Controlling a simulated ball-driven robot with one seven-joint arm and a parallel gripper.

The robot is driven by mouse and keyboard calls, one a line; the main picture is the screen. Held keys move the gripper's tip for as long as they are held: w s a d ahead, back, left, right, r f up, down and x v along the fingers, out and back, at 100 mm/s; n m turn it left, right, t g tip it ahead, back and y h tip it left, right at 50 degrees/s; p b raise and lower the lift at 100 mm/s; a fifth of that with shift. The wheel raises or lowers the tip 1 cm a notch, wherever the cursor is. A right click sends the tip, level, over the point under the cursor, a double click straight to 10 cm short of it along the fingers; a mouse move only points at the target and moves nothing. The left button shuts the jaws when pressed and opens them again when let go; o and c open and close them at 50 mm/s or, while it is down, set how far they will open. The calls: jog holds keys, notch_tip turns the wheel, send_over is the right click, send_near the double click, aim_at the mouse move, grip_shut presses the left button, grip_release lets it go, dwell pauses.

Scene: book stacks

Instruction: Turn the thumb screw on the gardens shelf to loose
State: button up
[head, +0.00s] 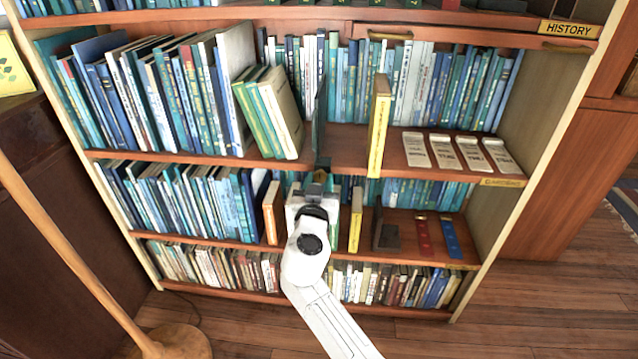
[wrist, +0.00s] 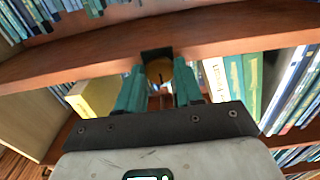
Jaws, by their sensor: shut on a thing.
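A round brass thumb screw (wrist: 159,70) sits under a black bracket (wrist: 156,54) on the front edge of the wooden shelf (wrist: 85,62) in the wrist view. My gripper (wrist: 158,84) has its two teal fingers on either side of the screw and is shut on it. In the head view, my gripper (head: 319,186) reaches up to the front edge of the gardens shelf (head: 345,150), just below the upright dark bookend (head: 319,110). The gardens label (head: 503,183) is on the right of that edge. The screw's turn position cannot be told.
A yellow book (head: 379,125) stands on the gardens shelf, with several cards (head: 443,150) to its right. Below, a yellow-spined book (head: 355,218) and an orange-brown book (head: 272,212) stand either side of my arm. A wooden pole stand (head: 75,260) is at the left.

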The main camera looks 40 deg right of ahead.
jog(key=shift+n, duration=0.4)
jog(key=shift+c, duration=0.3)
jog(key=shift+n+b, duration=0.35)
jog(key=shift+n, duration=0.55)
jog(key=n, duration=0.4)
jog(key=shift+n, duration=0.3)
jog(key=n+p, duration=0.1)
jog(key=n, duration=0.2)
jog(key=shift+n, duration=0.3)
jog(key=n+p, duration=0.1)
jog(key=n, duration=0.3)
jog(key=shift+n+p, duration=0.3)
jog(key=n+p, duration=0.3)
jog(key=n, duration=0.3)
jog(key=n+p, duration=0.2)
jog(key=n, duration=0.2)
jog(key=shift+n+p, duration=0.55)
jog(key=shift+n, duration=0.55)
jog(key=shift+f, duration=0.15)
